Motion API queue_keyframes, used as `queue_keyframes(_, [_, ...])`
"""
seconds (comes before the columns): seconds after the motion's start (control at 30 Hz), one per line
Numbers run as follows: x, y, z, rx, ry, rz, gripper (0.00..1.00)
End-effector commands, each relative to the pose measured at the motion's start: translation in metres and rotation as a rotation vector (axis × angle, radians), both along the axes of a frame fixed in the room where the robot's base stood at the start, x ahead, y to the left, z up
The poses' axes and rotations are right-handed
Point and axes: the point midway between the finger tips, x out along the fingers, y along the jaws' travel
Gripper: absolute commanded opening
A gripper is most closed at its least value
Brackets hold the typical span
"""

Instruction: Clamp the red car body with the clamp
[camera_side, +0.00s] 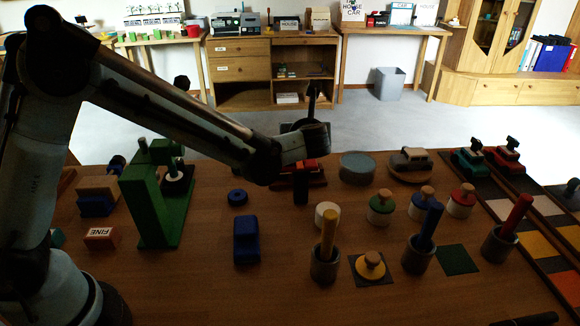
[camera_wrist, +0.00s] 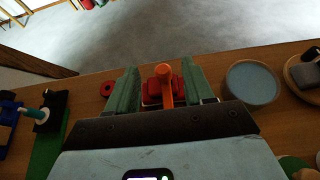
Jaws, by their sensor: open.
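The red car body (camera_wrist: 153,90) shows in the wrist view between my open fingers, partly covered by an orange upright handle with a rounded top (camera_wrist: 165,78), which looks like part of the clamp. In the side view the red car body (camera_side: 304,166) is small and dark at the table's far edge, below the end of my arm. My gripper (camera_wrist: 163,77) is open, one finger to the left of the handle and one to the right, with gaps. Whether the clamp presses on the body cannot be told; the lower parts are hidden.
A round grey-blue dish (camera_side: 357,167) stands close on the right, then a car on a round wooden plate (camera_side: 410,167). Blue block (camera_side: 246,240) and several upright-handled pots stand in front.

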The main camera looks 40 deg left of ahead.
Motion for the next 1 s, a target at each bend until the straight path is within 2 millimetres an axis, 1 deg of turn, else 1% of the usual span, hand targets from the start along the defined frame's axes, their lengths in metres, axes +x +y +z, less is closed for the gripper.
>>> queue_keyframes(0.1, [-0.016, -0.017, 0.011, 0.001, 0.001, -0.005, 0.52])
queue_keyframes(0.3, [-0.042, -0.043, 0.027, -0.001, 0.001, -0.004, 0.52])
queue_keyframes(0.5, [-0.06, -0.06, 0.039, 0.0, 0.001, -0.003, 0.52])
queue_keyframes(0.7, [-0.066, -0.066, 0.042, 0.0, 0.001, 0.001, 0.52])
queue_keyframes(1.0, [-0.066, -0.064, 0.042, -0.007, -0.001, 0.004, 0.52])
